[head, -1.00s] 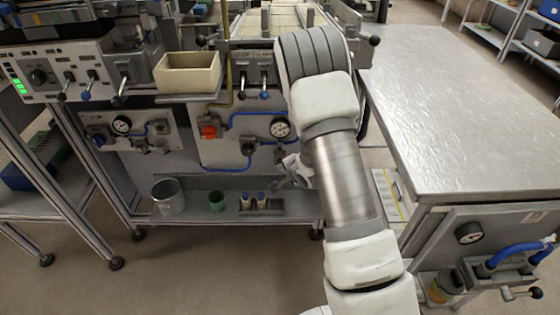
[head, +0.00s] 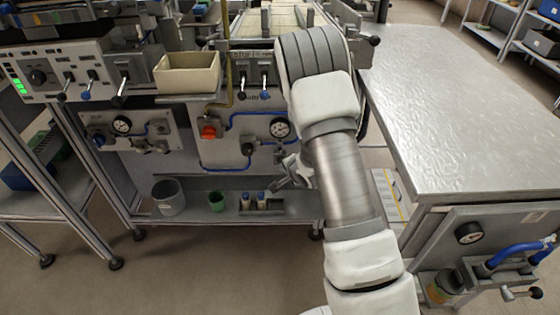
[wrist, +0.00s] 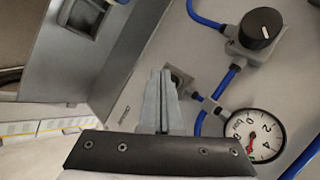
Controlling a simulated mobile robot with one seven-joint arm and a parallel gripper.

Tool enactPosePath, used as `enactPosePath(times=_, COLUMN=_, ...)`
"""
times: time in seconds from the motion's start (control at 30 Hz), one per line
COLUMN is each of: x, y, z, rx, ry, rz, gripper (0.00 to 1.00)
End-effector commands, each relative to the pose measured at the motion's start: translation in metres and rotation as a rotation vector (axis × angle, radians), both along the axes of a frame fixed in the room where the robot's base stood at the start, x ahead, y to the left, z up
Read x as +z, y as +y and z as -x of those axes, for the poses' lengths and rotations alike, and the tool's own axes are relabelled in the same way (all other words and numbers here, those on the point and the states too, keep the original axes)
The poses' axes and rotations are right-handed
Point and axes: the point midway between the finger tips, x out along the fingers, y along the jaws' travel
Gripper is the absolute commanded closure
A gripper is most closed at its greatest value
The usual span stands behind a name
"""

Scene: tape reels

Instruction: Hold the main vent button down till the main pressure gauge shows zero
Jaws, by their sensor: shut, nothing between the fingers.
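My gripper (wrist: 163,97) is shut and empty. In the wrist view its fingertips are at a small square grey fitting on the light panel, likely the vent button's housing (wrist: 181,78). The fingers cover part of it, so I cannot tell whether they touch or press a button. The white round pressure gauge (wrist: 262,122) is right of the fingers, its red needle off the zero mark. In the head view this gauge (head: 279,128) sits on the panel above my gripper (head: 277,182), which is partly hidden by my arm.
A black knob (wrist: 261,24) on a grey block and blue hoses (wrist: 227,80) are close to the fingers. A red switch (head: 209,131) is further left. A lower shelf holds a grey bucket (head: 168,197) and a green cup (head: 217,202). A metal table (head: 460,110) stands at right.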

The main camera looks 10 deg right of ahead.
Motion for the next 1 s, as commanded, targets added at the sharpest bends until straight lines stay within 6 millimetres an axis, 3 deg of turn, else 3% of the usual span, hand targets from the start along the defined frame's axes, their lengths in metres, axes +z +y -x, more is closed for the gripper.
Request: enactPosePath(times=1.0, x=0.000, y=-0.003, z=-0.012, rx=0.000, ry=-0.001, rz=0.000, gripper=1.00)
